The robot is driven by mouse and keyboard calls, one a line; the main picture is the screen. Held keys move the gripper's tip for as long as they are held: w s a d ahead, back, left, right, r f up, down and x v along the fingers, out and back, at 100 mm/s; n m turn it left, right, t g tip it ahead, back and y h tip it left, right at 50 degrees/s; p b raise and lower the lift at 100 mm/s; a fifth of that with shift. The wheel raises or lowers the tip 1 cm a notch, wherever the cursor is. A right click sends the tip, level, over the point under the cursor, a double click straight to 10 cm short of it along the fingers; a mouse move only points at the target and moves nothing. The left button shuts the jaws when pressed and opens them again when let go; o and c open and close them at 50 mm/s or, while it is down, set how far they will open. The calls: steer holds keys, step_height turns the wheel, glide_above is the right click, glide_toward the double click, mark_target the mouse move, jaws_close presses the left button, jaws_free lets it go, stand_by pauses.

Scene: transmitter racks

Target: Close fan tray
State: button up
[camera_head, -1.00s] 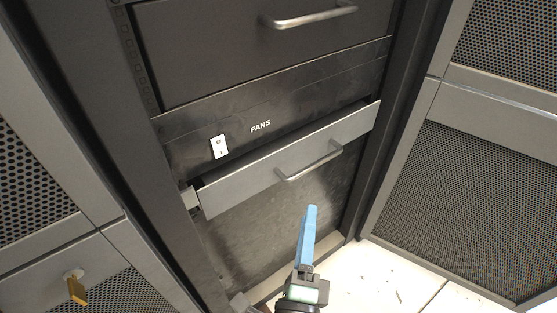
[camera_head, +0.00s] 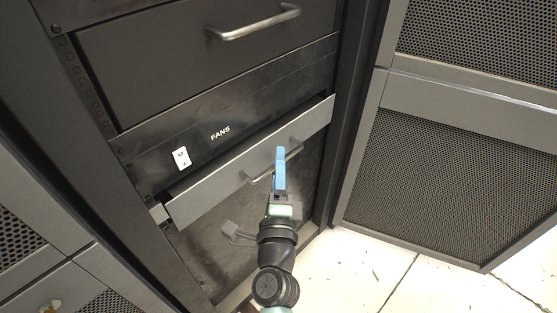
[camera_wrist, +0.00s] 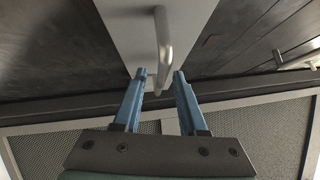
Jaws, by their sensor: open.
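The fan tray (camera_head: 225,180) is a grey drawer front below the FANS label, standing out a little from the rack. Its bar handle (camera_head: 258,180) sits mid-front, partly hidden behind my gripper in the head view. My gripper (camera_head: 280,152) has blue fingers and is in front of the tray near the handle. In the wrist view my gripper (camera_wrist: 160,76) is open, with the tray handle (camera_wrist: 163,45) just ahead of and between the fingertips. I cannot tell whether a finger touches the handle. The tray front also shows in the wrist view (camera_wrist: 125,30).
A closed drawer with a handle (camera_head: 255,24) is above the fan panel. A white switch (camera_head: 181,158) sits on that panel. A perforated door (camera_head: 450,170) stands to the right and another panel (camera_head: 25,225) to the left. Pale floor (camera_head: 380,265) is clear at lower right.

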steer(key=shift+w, duration=0.3)
jaws_close()
stand_by(1.3)
